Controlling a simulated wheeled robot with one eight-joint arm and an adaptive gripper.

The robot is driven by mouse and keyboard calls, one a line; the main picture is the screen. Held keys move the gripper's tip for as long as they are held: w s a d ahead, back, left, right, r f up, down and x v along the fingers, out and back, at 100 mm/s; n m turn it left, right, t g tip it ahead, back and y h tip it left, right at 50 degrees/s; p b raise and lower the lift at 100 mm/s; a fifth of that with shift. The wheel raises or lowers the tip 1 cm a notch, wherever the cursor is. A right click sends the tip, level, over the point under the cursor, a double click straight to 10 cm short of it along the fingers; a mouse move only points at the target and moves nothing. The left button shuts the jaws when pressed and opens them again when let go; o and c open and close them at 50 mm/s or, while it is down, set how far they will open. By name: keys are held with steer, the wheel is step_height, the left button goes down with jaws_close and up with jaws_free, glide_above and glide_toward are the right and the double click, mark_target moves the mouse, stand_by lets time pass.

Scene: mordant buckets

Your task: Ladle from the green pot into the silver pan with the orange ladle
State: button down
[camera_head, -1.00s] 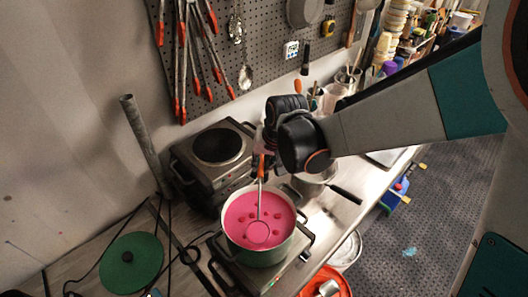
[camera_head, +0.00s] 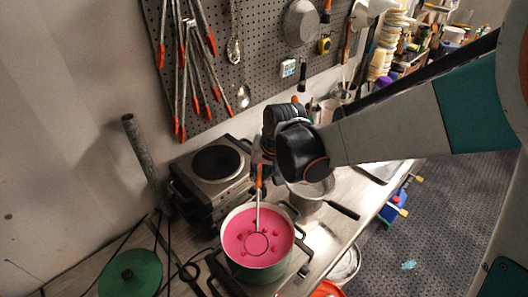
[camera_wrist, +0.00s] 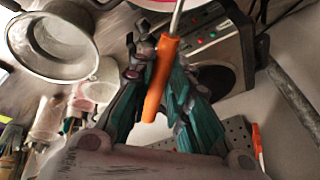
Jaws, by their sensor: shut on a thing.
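The green pot (camera_head: 262,274) stands on a hot plate and is full of pink liquid with small red lumps. My gripper (camera_head: 262,168) is above the pot's far side, shut on the orange handle of the ladle (camera_head: 259,178). The ladle hangs upright with its thin shaft down to the pink surface, where its round bowl sits level with the liquid. The orange handle (camera_wrist: 160,75) also shows between my fingers in the wrist view. The silver pan (camera_head: 312,186) with a dark handle stands right of my gripper, partly hidden by my wrist; it also shows at upper left in the wrist view (camera_wrist: 62,40).
A second hot plate (camera_head: 217,167) stands behind the pot. The green lid (camera_head: 130,274) and dark cables lie at left. A grey tube (camera_head: 144,158) leans on the wall. Tongs (camera_head: 190,75) hang on the pegboard. Jars and tools crowd the bench behind the pan.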

steer(key=shift+r+g+p, duration=0.7)
steer(key=shift+r+g, duration=0.3)
stand_by(0.4)
